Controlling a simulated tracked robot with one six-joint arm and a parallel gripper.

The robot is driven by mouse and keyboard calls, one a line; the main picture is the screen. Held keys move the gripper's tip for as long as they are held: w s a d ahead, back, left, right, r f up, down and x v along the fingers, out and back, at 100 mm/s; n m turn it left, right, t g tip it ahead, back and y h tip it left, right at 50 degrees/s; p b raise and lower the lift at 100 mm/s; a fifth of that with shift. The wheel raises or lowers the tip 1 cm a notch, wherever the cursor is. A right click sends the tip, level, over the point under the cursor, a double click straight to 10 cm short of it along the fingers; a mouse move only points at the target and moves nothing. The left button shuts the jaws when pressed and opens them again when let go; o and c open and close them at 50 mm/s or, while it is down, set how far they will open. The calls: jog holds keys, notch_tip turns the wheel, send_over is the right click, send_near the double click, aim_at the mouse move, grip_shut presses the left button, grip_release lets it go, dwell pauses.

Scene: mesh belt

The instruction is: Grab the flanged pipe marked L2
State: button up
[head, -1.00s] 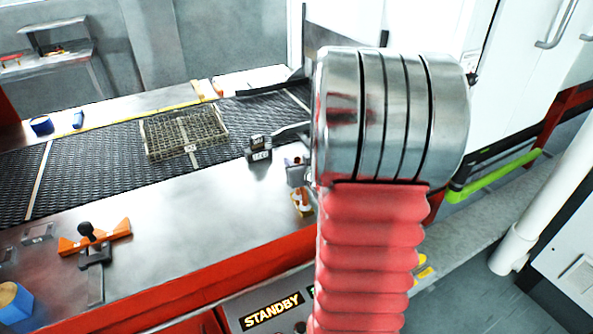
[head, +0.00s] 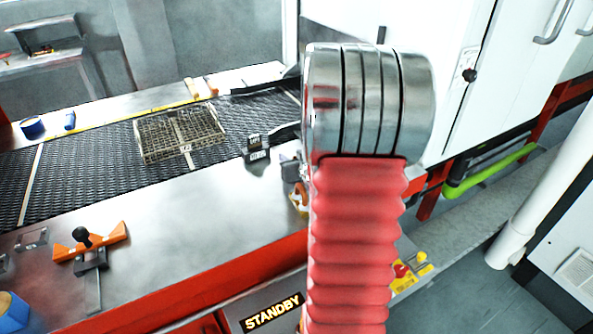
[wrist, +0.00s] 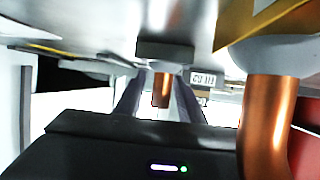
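In the wrist view, a short copper-coloured pipe (wrist: 162,88) shows beyond and between my fingers, with a dark grey block (wrist: 165,52) directly above it in the picture. A larger copper pipe (wrist: 265,120) with a pale flange-like collar (wrist: 268,56) stands close on the right, beside my gripper's body. I can read no L2 mark on either. My gripper (wrist: 158,102) is open, with pale gaps on both sides of the short pipe; no contact shows. In the head view my own arm hides the gripper, and a small orange-and-white item (head: 298,199) is partly hidden beside it.
A wire basket (head: 150,156) lies on the dark mesh belt (head: 90,165). A small labelled block (head: 257,150) stands at the belt's near edge. The table's middle is clear.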

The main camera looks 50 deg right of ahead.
grip_shut()
jog(key=shift+r, duration=0.1)
dwell(0.5)
notch_tip(320, 180, up, 10)
dwell(0.6)
dwell(0.5)
